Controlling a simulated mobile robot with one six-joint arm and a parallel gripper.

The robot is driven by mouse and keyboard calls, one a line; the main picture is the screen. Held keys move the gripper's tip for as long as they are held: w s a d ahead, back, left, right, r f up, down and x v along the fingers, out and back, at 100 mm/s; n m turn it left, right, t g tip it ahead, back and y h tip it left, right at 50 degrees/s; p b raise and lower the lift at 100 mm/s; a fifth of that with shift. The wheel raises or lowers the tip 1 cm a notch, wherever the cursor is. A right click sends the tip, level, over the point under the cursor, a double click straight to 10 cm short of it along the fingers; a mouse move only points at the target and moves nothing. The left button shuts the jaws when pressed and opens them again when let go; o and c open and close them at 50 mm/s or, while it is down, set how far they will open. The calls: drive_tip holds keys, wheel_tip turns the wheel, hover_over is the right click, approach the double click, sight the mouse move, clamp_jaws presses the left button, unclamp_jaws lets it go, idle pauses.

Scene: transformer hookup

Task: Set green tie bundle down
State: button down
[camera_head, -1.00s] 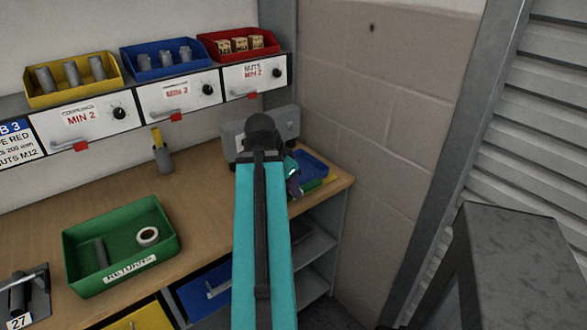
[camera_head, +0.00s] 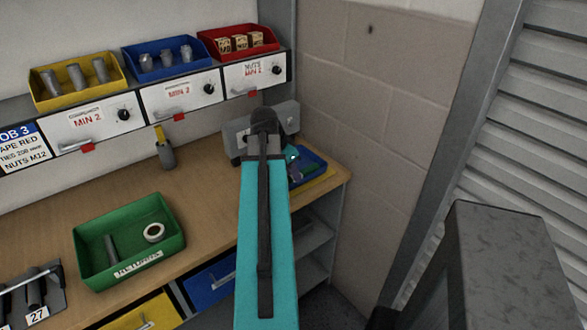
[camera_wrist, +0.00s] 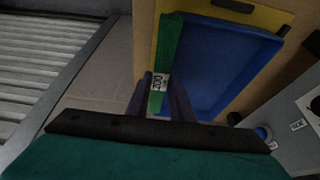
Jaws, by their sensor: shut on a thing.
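The green tie bundle (camera_wrist: 168,52) is a long green strip with a white label reading 200, seen in the wrist view. My gripper (camera_wrist: 160,97) is shut on it, one dark finger on each side near the label. The bundle lines up with the left edge of a blue tray (camera_wrist: 232,58); I cannot tell whether it touches the tray. In the head view the tray (camera_head: 313,163) sits at the bench's right end, partly behind my teal arm, which hides most of the gripper and the bundle.
A yellow mat or board (camera_wrist: 268,17) lies under the tray. A grey device (camera_head: 236,138) stands beside it. The green returns bin (camera_head: 130,262) holds a white roll and a grey piece. A brick wall (camera_head: 375,120) is close on the right. Bench (camera_head: 205,185) between bin and device is mostly clear.

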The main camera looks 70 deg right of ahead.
drive_tip(key=shift+w+d+f+p, duration=0.1)
drive_tip(key=shift+w+d+p, duration=0.15)
drive_tip(key=shift+d, duration=0.6)
drive_tip(key=shift+w+d+f+p, duration=0.1)
drive_tip(key=shift+w+d, duration=0.2)
drive_tip(key=shift+d, duration=0.6)
drive_tip(key=shift+w+d+f+p, duration=0.1)
drive_tip(key=shift+w+d+p, duration=0.15)
drive_tip(key=shift+d, duration=0.6)
drive_tip(key=shift+f, duration=0.1)
drive_tip(key=shift+f+p, duration=0.55)
drive_tip(key=shift+f, duration=1.05)
drive_tip(key=shift+f, duration=0.2)
drive_tip(key=c, duration=1.6)
unclamp_jaws()
drive_tip(key=shift+o, duration=0.2)
drive_tip(key=shift+r, duration=0.1)
drive_tip(key=b+v, duration=0.2)
drive_tip(key=v, duration=1)
drive_tip(key=shift+a, duration=0.15)
